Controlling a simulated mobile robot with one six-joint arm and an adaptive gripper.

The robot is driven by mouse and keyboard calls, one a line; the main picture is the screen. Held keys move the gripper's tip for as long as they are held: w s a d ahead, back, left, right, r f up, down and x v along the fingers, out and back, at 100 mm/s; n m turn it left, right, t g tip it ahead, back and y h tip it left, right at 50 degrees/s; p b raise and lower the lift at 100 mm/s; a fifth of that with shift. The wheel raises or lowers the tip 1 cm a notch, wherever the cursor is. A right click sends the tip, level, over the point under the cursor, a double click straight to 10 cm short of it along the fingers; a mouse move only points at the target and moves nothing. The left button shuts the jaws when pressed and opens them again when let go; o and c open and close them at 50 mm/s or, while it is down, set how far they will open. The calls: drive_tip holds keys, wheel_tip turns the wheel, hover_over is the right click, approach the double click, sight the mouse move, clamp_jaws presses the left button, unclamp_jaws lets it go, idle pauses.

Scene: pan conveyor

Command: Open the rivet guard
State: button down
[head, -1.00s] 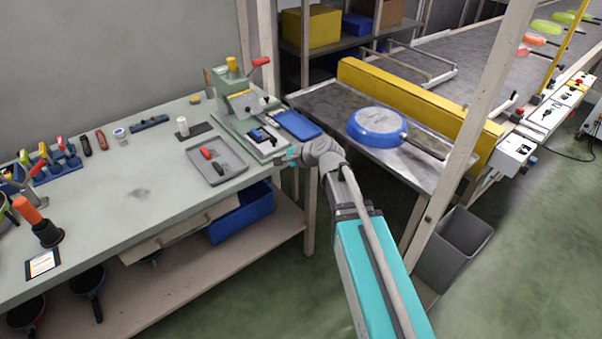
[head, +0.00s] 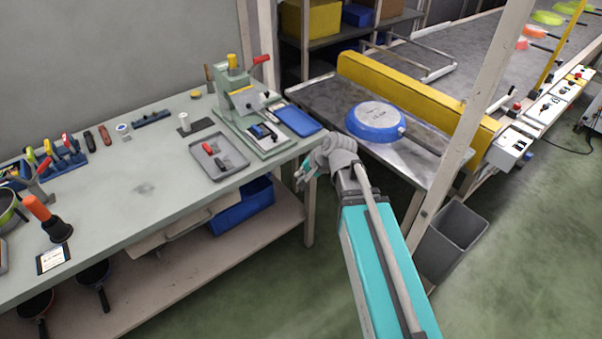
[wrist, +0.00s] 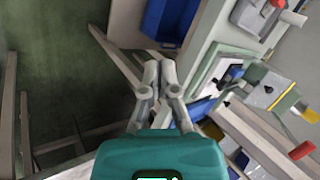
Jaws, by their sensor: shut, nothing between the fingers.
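The green rivet press (head: 238,92) stands at the back right of the bench, with a yellow knob and a red-handled lever (head: 262,60). A pale plate with a yellow edge, which looks like the rivet guard (head: 246,98), sits tilted on the press front above its base. I cannot tell whether it is open or shut. The press also shows sideways at the right of the wrist view (wrist: 268,92). My gripper (head: 302,178) is shut and empty, off the bench's right front corner, apart from the press and guard. Its fingers (wrist: 160,66) meet in the wrist view.
A grey tray (head: 237,163) with red and dark items lies left of the press base. A blue tray (head: 297,121) lies to its right. A blue pan (head: 375,122) sits on the metal table beyond. A post (head: 455,150) and grey bin (head: 452,240) stand right of my arm.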

drive_tip(key=c, duration=1)
unclamp_jaws()
drive_tip(key=shift+s+d, duration=0.1)
drive_tip(key=o, duration=0.5)
drive_tip(key=shift+s+d+f+n+g+h, duration=0.2)
drive_tip(key=shift+s+d+f+n+h, duration=0.1)
drive_tip(key=shift+s+d, duration=0.15)
drive_tip(key=shift+s+d+f+n+g+h, duration=0.2)
drive_tip(key=shift+s+d+f, duration=0.05)
drive_tip(key=shift+s+d, duration=0.2)
drive_tip(key=shift+c, duration=0.2)
drive_tip(key=s+d+f+n+g+h, duration=0.2)
drive_tip(key=s+d+n+g+h, duration=0.1)
drive_tip(key=s+d, duration=0.6)
drive_tip(key=shift+s+d+f+n+h, duration=0.25)
drive_tip(key=shift+d+n+h, duration=0.3)
drive_tip(key=shift+n+h, duration=0.4)
drive_tip(key=shift+w, duration=0.1)
